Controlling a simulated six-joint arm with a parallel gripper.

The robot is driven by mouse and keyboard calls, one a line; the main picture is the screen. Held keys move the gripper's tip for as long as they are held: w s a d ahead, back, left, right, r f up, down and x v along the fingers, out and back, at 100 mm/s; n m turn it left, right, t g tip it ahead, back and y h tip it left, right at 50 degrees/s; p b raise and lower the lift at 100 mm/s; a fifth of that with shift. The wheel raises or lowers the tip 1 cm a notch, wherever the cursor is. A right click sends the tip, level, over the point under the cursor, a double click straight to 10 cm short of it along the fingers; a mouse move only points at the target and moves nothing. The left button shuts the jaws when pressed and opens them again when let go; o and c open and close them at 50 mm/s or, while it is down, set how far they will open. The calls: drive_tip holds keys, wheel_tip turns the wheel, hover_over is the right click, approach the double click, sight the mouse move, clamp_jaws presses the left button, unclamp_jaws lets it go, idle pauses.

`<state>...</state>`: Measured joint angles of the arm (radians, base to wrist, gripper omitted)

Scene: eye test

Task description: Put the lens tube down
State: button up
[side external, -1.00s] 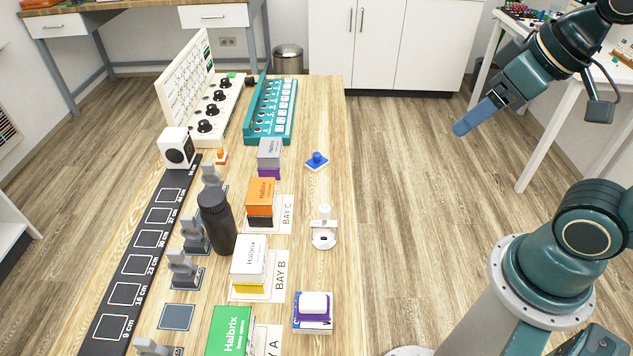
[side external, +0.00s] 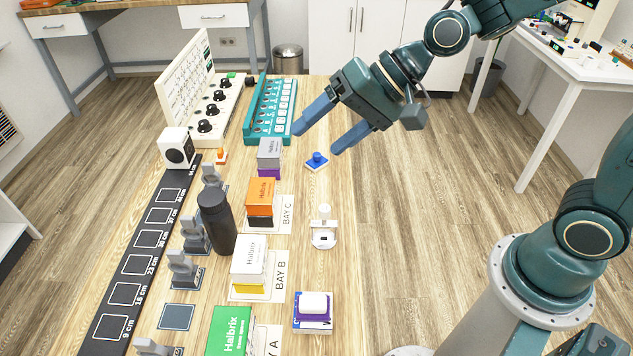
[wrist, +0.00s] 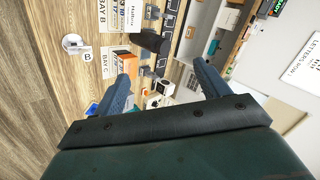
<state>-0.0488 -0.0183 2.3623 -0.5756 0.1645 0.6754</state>
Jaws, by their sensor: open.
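A black cylinder with a ridged cap (side external: 217,222) stands on the wooden table, between the row of grey holders and the boxes; it is the thing most like a lens tube. It also shows in the wrist view (wrist: 150,41). My gripper (side external: 318,140) is above the far right part of the table, well apart from the cylinder. Its two blue fingers are spread with nothing between them, as the wrist view also shows (wrist: 160,70).
Grey holders (side external: 184,268) stand beside a black strip (side external: 132,266) with marked squares. Orange (side external: 261,192), white (side external: 249,256) and green (side external: 229,330) boxes stand by bay labels. A blue-topped piece (side external: 317,160) lies below my gripper. A teal panel (side external: 270,112) stands behind.

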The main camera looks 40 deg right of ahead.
sight(225, 198)
drive_tip(key=w+a+f+m+t+y, duration=0.3)
drive_tip(key=w+a+f+m+y, duration=0.3)
drive_tip(key=w+a+f+m, duration=0.75)
drive_tip(key=d+f+m+t, duration=0.1)
drive_tip(key=m, duration=0.2)
drive_tip(key=d+f+m+h, duration=0.1)
drive_tip(key=d+m, duration=0.1)
drive_tip(key=m, duration=0.1)
drive_tip(key=d+f+m+t, duration=0.1)
drive_tip(key=d+m, duration=0.1)
drive_tip(key=m, duration=0.1)
drive_tip(key=shift+s+d+f+m+t+h, duration=0.1)
drive_tip(key=shift+s+f+m+t+h, duration=0.2)
drive_tip(key=shift+s+m+h, duration=0.1)
drive_tip(key=shift+x, duration=0.85)
drive_tip(key=shift+x, duration=2.85)
